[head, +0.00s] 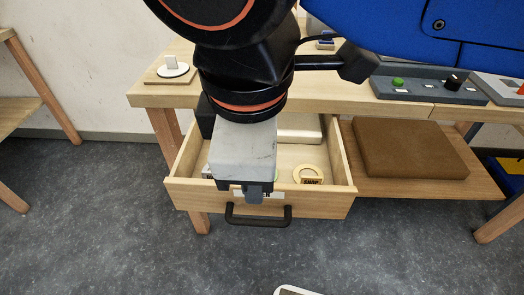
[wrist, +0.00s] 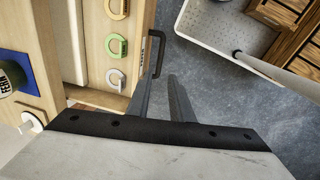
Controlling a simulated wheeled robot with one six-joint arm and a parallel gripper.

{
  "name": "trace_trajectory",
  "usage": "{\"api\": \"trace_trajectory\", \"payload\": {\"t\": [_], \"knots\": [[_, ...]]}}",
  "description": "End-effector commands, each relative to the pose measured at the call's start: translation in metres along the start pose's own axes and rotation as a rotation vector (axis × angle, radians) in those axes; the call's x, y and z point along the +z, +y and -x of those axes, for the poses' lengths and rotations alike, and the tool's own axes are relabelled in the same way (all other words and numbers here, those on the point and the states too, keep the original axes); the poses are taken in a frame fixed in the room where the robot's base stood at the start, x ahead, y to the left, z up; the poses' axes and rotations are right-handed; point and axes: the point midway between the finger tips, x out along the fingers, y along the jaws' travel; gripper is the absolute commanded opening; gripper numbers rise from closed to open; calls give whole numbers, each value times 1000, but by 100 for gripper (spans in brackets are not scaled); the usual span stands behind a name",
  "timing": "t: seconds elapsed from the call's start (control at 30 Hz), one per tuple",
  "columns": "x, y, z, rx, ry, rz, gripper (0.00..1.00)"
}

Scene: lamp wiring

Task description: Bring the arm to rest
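My gripper (head: 258,192) hangs pointing down in front of the workbench, over the front of an open drawer (head: 190,195). In the wrist view my gripper (wrist: 160,80) shows two dark fingers with a gap between them and nothing held. The drawer's black handle (head: 258,217) is just below the gripper in the head view; the handle also shows in the wrist view (wrist: 154,55), beyond the fingertips. I cannot tell how high the fingers are above the drawer front. My arm hides part of the drawer and bench.
Ring-shaped tags (head: 308,174) lie in the drawer; several show in the wrist view (wrist: 115,45). A brown block (head: 410,148) sits on the lower shelf. Grey control panels (head: 425,90) stand on the bench top. The floor in front is largely clear.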

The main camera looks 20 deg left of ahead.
Motion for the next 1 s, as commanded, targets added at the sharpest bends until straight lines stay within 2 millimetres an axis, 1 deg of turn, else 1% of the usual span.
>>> {"api": "trace_trajectory", "payload": {"t": [0.1, 0.2, 0.63, 0.73, 0.87, 1.0], "knots": [[0, 0, 11, 0, 1, 0, 20], [0, 0, 15, 0, 0, 0, 20], [0, 0, 16, 0, 0, 0, 20], [3, 3, 15, 0, 1, -11, 20], [17, 15, 8, -1, 5, -68, 20], [44, 36, -6, -2, 11, -179, 20]]}}
